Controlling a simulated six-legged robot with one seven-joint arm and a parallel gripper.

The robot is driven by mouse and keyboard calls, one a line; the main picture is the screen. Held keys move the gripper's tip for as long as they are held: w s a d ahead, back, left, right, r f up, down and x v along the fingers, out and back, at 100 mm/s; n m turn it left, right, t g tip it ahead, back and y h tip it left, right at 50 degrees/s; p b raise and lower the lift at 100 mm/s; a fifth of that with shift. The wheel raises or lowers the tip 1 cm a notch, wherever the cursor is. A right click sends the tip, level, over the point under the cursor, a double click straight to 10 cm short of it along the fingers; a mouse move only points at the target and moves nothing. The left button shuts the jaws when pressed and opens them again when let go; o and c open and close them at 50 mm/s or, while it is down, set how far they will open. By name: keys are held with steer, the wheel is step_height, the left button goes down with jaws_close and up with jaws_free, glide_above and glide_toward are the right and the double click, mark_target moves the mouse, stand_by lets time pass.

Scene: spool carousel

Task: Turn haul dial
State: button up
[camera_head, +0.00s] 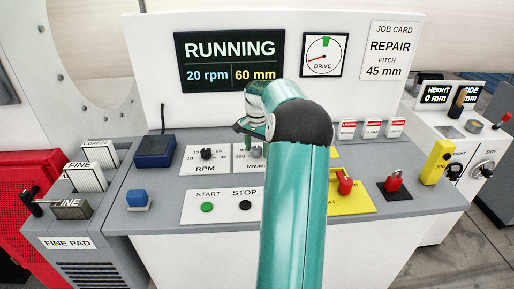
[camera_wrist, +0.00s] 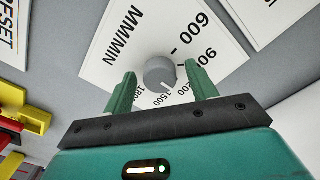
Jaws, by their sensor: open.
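The haul dial is a round grey knob (camera_wrist: 160,73) on a white plate (camera_wrist: 110,58) marked MM/MIN, with numbers 600, 900, 1500 and others around it. A pale mark shows low on the knob; I cannot tell its exact setting. My gripper (camera_wrist: 161,91) is open, its two green fingers on either side of the knob, with no clear contact. In the head view my gripper (camera_head: 252,128) is over the MM/MIN plate (camera_head: 247,165), and my arm hides most of that plate and the knob. The display (camera_head: 229,62) reads RUNNING, 20 rpm, 60 mm.
The RPM dial (camera_head: 207,153) is just left. The green START (camera_head: 207,207) and black STOP (camera_head: 245,205) buttons sit in front. A red knob (camera_head: 345,185) on a yellow plate is right of my arm. The job card (camera_head: 389,50) reads REPAIR, PITCH 45 mm.

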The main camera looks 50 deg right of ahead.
steer(key=c, duration=1)
steer(key=n, duration=0.8)
steer(key=shift+n, duration=0.4)
steer(key=o, duration=1)
